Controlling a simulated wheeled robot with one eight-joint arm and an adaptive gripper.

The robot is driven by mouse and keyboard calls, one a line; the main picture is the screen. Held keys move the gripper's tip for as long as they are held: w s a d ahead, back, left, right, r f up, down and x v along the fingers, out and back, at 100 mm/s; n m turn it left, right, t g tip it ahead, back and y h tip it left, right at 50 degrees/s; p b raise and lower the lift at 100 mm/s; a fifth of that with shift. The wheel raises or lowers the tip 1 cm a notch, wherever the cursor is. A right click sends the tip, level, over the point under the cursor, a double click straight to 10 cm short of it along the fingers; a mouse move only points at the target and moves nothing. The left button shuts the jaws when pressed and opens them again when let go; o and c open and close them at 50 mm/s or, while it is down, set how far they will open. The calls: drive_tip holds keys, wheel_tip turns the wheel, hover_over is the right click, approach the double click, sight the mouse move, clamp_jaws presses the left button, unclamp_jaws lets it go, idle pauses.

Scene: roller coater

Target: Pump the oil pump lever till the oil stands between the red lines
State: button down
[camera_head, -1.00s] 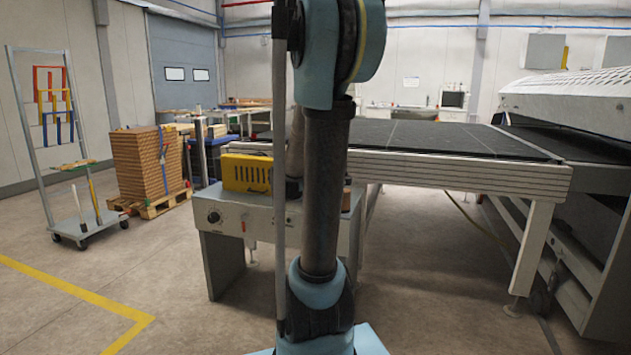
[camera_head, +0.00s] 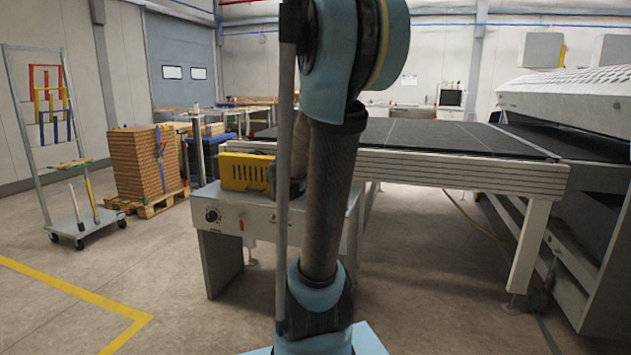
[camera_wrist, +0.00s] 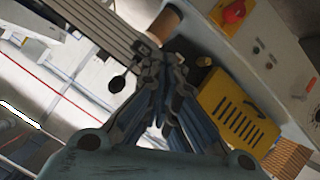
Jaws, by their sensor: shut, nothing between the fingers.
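In the wrist view my gripper (camera_wrist: 165,62) is shut and empty, its dark fingers pointing toward the grey machine frame. A black round knob (camera_wrist: 117,84) on a short stalk shows just left of the fingertips. It may be the pump lever's end, but I cannot tell for sure. Whether the fingers touch it is also unclear. I cannot make out the oil level or the red lines in either view.
The yellow box sits on a grey cabinet (camera_head: 228,218) with a dial. A red switch (camera_wrist: 234,12) shows in the wrist view. A long conveyor table (camera_head: 460,172) stands behind and right. A wheeled rack (camera_head: 82,226) and stacked boards (camera_head: 140,163) stand left. Floor at front left is clear.

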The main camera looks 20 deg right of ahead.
drive_tip(key=s+a+f+n+g+y, duration=0.1)
drive_tip(key=s+a+f+g+y, duration=0.1)
drive_tip(key=s, duration=0.7)
drive_tip(key=s+a+f+n+g+y, duration=0.1)
drive_tip(key=s+a+f+g+y, duration=0.1)
drive_tip(key=s+a+f+y, duration=0.2)
drive_tip(key=s+a+f+n+g+y, duration=0.1)
drive_tip(key=s+a+f+g+y, duration=0.1)
drive_tip(key=s+a+f, duration=0.6)
drive_tip(key=s+a+y, duration=0.1)
drive_tip(key=s+a, duration=0.2)
drive_tip(key=s, duration=0.4)
drive_tip(key=shift+f+g, duration=0.15)
drive_tip(key=shift+g, duration=0.25)
drive_tip(key=shift+w, duration=0.1)
